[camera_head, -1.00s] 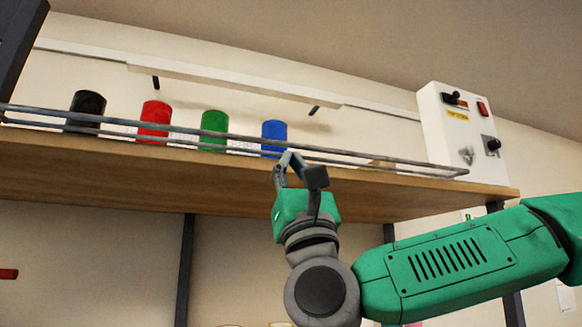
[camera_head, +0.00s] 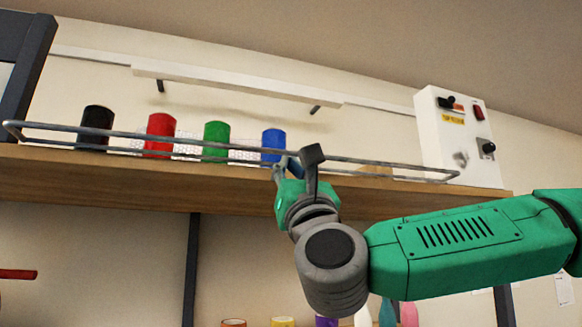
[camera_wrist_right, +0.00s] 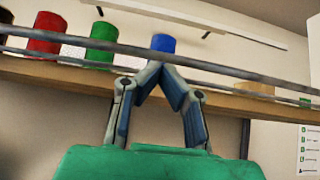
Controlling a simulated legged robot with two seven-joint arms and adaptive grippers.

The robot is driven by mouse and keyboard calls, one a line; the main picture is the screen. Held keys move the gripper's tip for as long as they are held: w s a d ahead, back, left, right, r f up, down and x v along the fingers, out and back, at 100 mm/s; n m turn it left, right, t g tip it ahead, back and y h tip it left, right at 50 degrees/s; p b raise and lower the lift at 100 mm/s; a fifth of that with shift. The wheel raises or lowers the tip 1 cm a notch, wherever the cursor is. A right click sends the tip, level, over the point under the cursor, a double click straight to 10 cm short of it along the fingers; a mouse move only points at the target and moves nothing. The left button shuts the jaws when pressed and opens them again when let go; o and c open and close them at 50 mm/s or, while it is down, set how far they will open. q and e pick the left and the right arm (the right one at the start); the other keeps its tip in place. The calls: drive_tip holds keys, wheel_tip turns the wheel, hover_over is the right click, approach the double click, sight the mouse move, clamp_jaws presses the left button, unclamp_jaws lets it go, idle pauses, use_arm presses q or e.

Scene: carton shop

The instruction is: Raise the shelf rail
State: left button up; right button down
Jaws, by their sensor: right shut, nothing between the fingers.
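The shelf rail (camera_head: 395,163) is a thin grey metal loop along the front edge of the wooden shelf (camera_head: 110,191). It stands in front of the cans. My right gripper (camera_head: 298,158) is shut and empty, with its fingertips up at the rail in front of the blue can. In the right wrist view, the fingers (camera_wrist_right: 167,68) come together at the tip just below the upper bar of the rail (camera_wrist_right: 230,70). I cannot tell whether they touch it. My left gripper is not in view.
Behind the rail stand a black can (camera_head: 96,122), red can (camera_head: 160,130), green can (camera_head: 216,137) and blue can (camera_head: 274,142). A white control box (camera_head: 455,150) with knobs stands at the shelf's right. A white bar (camera_head: 235,84) hangs above. Bottles stand below.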

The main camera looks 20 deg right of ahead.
drive_tip(key=shift+s+r+g+p, duration=0.25)
drive_tip(key=shift+r+g, duration=0.15)
drive_tip(key=shift+r, duration=0.1)
drive_tip(key=shift+s+r+g+p, duration=0.25)
drive_tip(key=shift+r+g, duration=0.15)
drive_tip(key=shift+r, duration=0.1)
use_arm(q)
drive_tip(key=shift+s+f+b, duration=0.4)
drive_tip(key=shift+b, duration=0.75)
use_arm(e)
drive_tip(key=shift+w+r+g, duration=0.3)
drive_tip(key=shift+r+g, duration=0.15)
drive_tip(key=shift+r, duration=0.35)
drive_tip(key=shift+w+r+g, duration=0.3)
drive_tip(key=shift+r+g, duration=0.15)
drive_tip(key=shift+r, duration=0.3)
